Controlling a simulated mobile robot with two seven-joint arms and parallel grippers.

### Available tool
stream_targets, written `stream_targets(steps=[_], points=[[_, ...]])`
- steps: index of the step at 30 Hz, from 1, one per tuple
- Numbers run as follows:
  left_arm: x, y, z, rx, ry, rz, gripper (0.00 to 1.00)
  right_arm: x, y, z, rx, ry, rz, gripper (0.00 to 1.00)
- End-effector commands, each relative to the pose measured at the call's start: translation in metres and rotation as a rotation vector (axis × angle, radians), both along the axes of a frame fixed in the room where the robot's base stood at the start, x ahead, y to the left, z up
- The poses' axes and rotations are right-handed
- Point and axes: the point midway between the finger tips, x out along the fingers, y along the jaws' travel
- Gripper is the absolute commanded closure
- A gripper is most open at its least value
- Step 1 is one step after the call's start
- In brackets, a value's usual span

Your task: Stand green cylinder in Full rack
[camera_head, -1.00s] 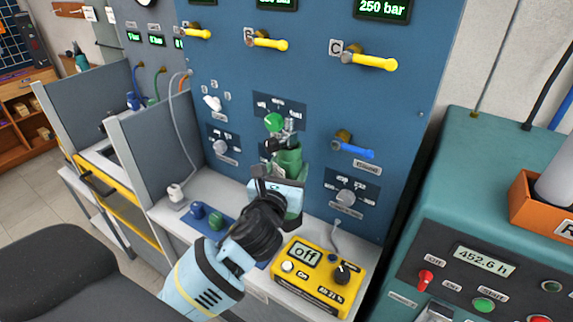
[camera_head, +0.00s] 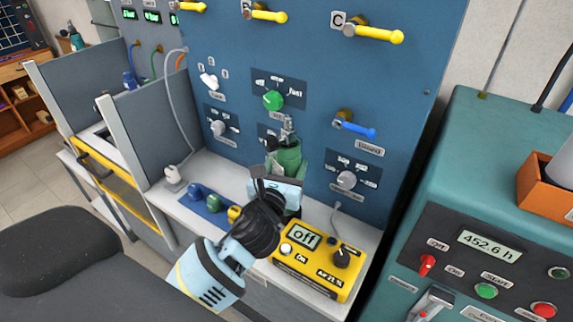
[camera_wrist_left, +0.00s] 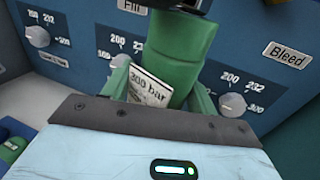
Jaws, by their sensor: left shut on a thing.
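The green cylinder (camera_head: 289,160) is upright, or nearly so, in front of the blue panel, with its metal valve at the top. My left gripper (camera_head: 280,180) is shut on it above the bench. In the left wrist view the green cylinder (camera_wrist_left: 186,55) stands between the fingers, its top cut off by the frame, with a white "200 bar" or "300 bar" tag (camera_wrist_left: 150,88) beside it. I cannot tell whether the cylinder touches the panel. My right gripper is not in view. No rack labelled "Full" is readable in these frames.
A blue holder (camera_head: 212,212) with blue, green and yellow tops lies on the white bench left of my gripper. A yellow meter box (camera_head: 312,268) sits just right of it. Yellow levers (camera_head: 375,33) and knobs jut from the panel. An orange box (camera_head: 545,190) stands on the teal machine.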

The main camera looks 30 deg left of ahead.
Motion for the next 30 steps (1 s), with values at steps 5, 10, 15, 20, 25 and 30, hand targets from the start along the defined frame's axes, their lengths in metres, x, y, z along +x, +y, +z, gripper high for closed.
stream_targets(steps=[5,10,15,20,25,30], points=[[0.000,0.000,-0.002,0.000,0.000,0.000,0.33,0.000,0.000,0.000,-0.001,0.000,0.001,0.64],[0.000,0.000,-0.002,0.000,0.001,0.000,0.20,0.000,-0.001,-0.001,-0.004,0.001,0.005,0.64],[0.000,0.000,-0.002,0.000,0.001,0.000,0.20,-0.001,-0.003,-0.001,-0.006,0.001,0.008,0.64],[-0.004,-0.001,0.000,0.001,0.002,-0.001,0.20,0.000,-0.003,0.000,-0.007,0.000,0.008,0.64],[-0.030,-0.006,-0.001,-0.001,0.004,-0.003,0.20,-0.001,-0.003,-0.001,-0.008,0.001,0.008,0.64],[-0.065,-0.013,-0.001,-0.002,0.005,-0.002,0.20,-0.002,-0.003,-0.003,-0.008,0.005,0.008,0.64]])
